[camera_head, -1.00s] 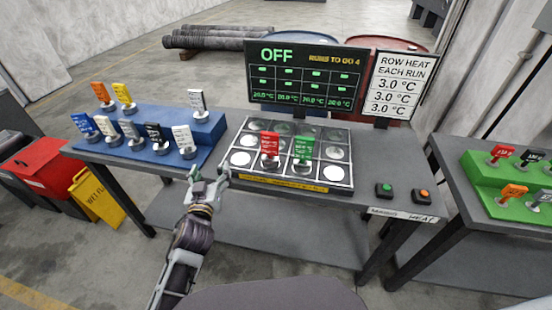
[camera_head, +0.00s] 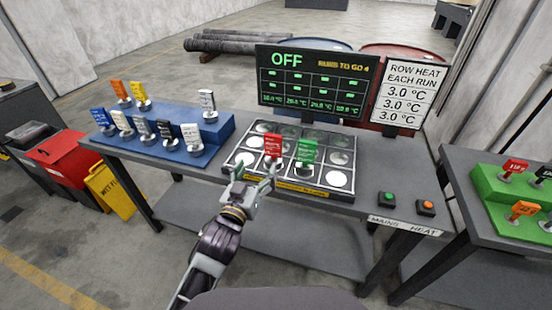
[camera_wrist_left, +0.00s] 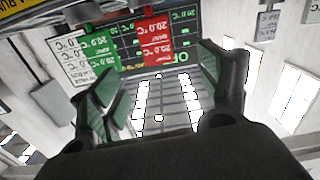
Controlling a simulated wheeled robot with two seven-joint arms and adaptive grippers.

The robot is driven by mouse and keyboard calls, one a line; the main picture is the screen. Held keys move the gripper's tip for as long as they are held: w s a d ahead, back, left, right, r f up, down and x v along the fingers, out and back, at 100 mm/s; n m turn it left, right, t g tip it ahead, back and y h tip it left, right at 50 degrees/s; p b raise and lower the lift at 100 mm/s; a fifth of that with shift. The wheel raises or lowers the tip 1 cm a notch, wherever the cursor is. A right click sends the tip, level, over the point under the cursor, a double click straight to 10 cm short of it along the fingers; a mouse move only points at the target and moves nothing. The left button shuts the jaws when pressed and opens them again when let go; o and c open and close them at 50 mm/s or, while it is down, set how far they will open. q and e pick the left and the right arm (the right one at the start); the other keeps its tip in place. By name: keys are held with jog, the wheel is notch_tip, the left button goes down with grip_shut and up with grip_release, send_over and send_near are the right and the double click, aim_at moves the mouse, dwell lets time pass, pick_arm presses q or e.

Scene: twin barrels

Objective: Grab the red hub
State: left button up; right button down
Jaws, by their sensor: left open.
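The red hub with its upright red tag (camera_head: 273,146) stands in the grid tray (camera_head: 343,192) on the middle table. Its red tag also shows in the left wrist view (camera_wrist_left: 153,42). A green-tagged hub (camera_head: 306,151) stands close to its right in the tray. My left gripper (camera_head: 254,178) is open and empty, in front of and slightly left of the red hub, at the tray's front edge. In the left wrist view the red tag is beyond the spread fingers (camera_wrist_left: 160,85), not between them. My right gripper is not in view.
A blue stepped stand (camera_head: 185,140) with several tagged hubs is at left. A green stand (camera_head: 490,190) at right holds another red-tagged piece (camera_head: 515,165). A display (camera_head: 312,80) stands behind the tray. Green and orange buttons (camera_head: 388,198) sit at the table's right front.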

pick_arm(q)
jog(key=shift+m, duration=0.4)
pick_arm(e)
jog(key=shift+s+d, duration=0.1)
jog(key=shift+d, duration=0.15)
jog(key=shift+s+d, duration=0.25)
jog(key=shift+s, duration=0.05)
pick_arm(q)
jog(key=shift+w, duration=0.1)
send_near(271, 144)
jog(key=shift+w, duration=1.6)
jog(key=shift+w+d, duration=0.75)
jog(key=shift+w, duration=0.15)
jog(key=shift+w+d, duration=0.1)
jog(key=shift+w, duration=0.15)
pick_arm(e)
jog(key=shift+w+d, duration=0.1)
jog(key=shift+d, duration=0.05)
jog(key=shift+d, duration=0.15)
